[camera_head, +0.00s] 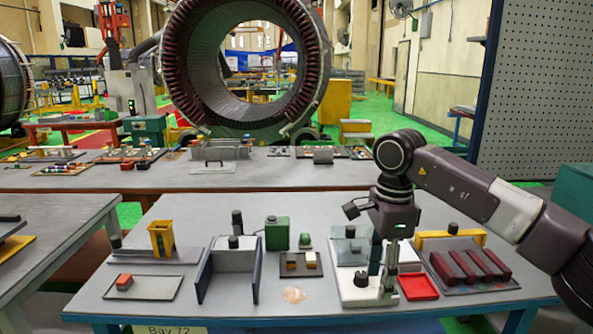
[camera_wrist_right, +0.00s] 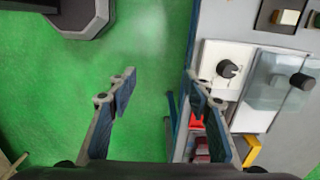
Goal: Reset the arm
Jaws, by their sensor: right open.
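My right arm reaches in from the right in the head view, and its gripper (camera_head: 386,288) points down over the front part of the near table (camera_head: 210,312). In the right wrist view the two fingers of my right gripper (camera_wrist_right: 162,92) stand wide apart with nothing between them. Green floor shows between the fingers, and the table's edge runs past the right finger. The fingers partly cover a white box with a black knob (camera_head: 358,288) in the head view. My left gripper is not in view.
Beside the gripper are a red tray (camera_head: 418,287), a panel with dark red bars (camera_head: 470,266) and a clear cover (camera_head: 350,249). A grey fixture with blue sides (camera_head: 232,262) and a green box (camera_head: 277,234) stand further left.

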